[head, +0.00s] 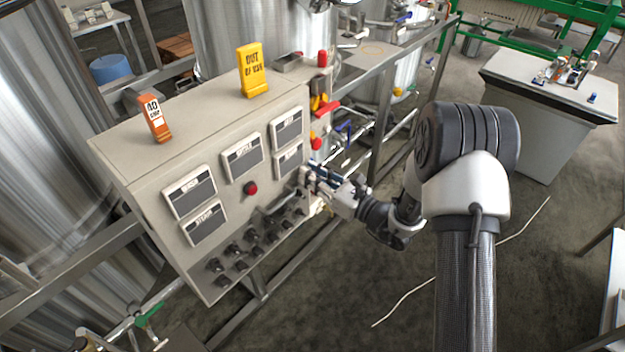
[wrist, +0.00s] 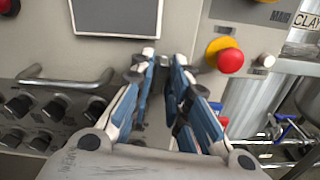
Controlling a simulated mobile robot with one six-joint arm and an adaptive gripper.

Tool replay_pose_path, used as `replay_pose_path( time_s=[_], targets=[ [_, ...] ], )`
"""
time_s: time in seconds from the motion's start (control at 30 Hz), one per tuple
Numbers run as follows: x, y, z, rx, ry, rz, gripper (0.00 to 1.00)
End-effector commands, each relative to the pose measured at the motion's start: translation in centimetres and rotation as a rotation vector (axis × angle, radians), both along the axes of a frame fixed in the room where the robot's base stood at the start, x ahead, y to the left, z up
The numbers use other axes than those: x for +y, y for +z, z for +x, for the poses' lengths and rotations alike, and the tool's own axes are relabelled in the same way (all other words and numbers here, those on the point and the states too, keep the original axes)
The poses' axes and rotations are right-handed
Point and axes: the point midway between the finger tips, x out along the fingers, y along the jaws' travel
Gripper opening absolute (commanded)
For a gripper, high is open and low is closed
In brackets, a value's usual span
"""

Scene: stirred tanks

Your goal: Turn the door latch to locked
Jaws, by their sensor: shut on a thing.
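The grey control cabinet (head: 120,160) stands at the left of centre in the head view, with displays and black knobs on its sloping door. My gripper (head: 308,178) reaches its right edge from the right. In the wrist view my gripper's blue-and-white fingers (wrist: 164,62) are closed around a small grey piece, the door latch (wrist: 164,61), at the door's edge. The fingers hide most of the latch, so I cannot tell its angle. In the head view the latch is hidden behind the gripper.
A red mushroom button (wrist: 230,60) on a yellow base sits right of the fingers. A bar handle (wrist: 62,82) and several black knobs are on the left. An orange tag (head: 155,118) and a yellow sign (head: 251,70) stand on the cabinet top. Steel tanks stand behind.

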Motion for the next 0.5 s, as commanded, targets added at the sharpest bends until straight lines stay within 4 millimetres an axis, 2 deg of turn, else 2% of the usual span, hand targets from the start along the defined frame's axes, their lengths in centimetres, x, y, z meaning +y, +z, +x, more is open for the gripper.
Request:
replay_pose_path(
  time_s=[0.5],
  targets=[
    [-0.03, 0.26, 0.1, -0.133, -0.002, -0.096, 0.0]
  ],
)
